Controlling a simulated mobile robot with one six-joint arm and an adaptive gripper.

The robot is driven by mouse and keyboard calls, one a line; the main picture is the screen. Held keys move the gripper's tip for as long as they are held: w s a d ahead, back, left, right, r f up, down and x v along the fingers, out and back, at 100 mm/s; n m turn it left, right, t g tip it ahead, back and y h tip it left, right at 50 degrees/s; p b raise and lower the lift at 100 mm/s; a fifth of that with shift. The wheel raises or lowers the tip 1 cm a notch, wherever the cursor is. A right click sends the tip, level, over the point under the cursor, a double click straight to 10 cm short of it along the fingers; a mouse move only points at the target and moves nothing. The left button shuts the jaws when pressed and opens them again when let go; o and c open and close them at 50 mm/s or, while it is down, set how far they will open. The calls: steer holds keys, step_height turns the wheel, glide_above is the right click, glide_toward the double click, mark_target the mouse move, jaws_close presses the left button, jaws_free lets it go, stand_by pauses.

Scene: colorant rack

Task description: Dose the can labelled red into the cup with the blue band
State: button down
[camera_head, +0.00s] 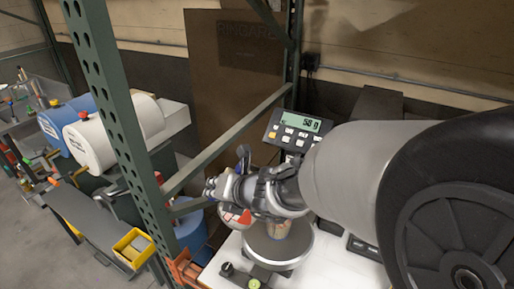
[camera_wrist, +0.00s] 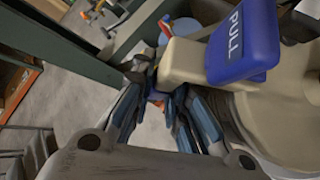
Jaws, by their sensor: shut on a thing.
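My gripper (camera_head: 212,189) is out over the bench beside the scale and is shut. In the wrist view its dark, blue-edged fingers (camera_wrist: 158,110) come together at the middle. A rounded white and red can (camera_head: 235,216) shows just below the gripper, partly covered by it; its label is too small to read. The grip on it is mostly hidden. A small cup (camera_head: 278,230) stands on the round scale pan (camera_head: 279,251), partly behind my wrist; I cannot make out its band colour. The scale display (camera_head: 298,127) seems to read 50 g.
A green rack post (camera_head: 118,120) and a diagonal brace (camera_head: 225,138) stand close left of the arm. A blue drum (camera_head: 190,232) is below. A blue tab marked PULL (camera_wrist: 243,42) on a beige body is close in the wrist view. A yellow bin (camera_head: 133,248) is at lower left.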

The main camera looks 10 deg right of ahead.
steer(key=shift+a+r, duration=0.15)
steer(key=shift+r, duration=0.05)
steer(key=shift+d+r+p, duration=0.25)
steer(key=shift+p, duration=0.05)
steer(key=shift+a, duration=0.1)
steer(key=shift+r, duration=0.15)
steer(key=shift+d+r+p, duration=0.15)
steer(key=shift+d+p, duration=0.15)
steer(key=shift+a, duration=0.1)
steer(key=shift+a, duration=0.1)
steer(key=shift+y, duration=0.3)
